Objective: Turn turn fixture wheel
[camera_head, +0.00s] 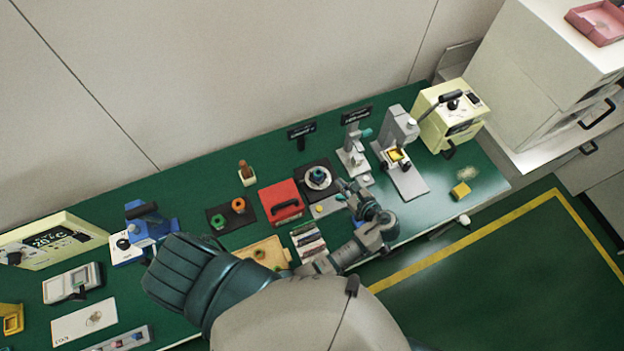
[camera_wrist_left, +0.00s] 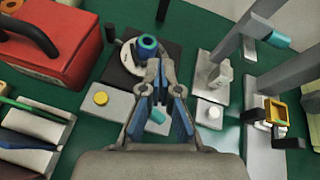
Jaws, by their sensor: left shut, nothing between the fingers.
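The turn fixture is a dark square plate (camera_head: 300,172) with a white round wheel (camera_head: 315,184) and a blue knob (camera_head: 318,173) on top. In the left wrist view the blue knob (camera_wrist_left: 147,46) stands just beyond my fingertips, and the white wheel (camera_wrist_left: 128,60) shows partly at its left. My left gripper (camera_head: 343,184) is just right of the wheel, shut and empty. In the left wrist view its fingers (camera_wrist_left: 157,64) come together and cover part of the plate. Whether they touch the knob cannot be told. My right gripper is out of view.
A red case (camera_head: 280,203) with a black handle stands left of the fixture. A grey block with a yellow button (camera_wrist_left: 100,98) lies in front. Grey stands (camera_head: 354,155) and a press (camera_head: 400,145) rise at the right.

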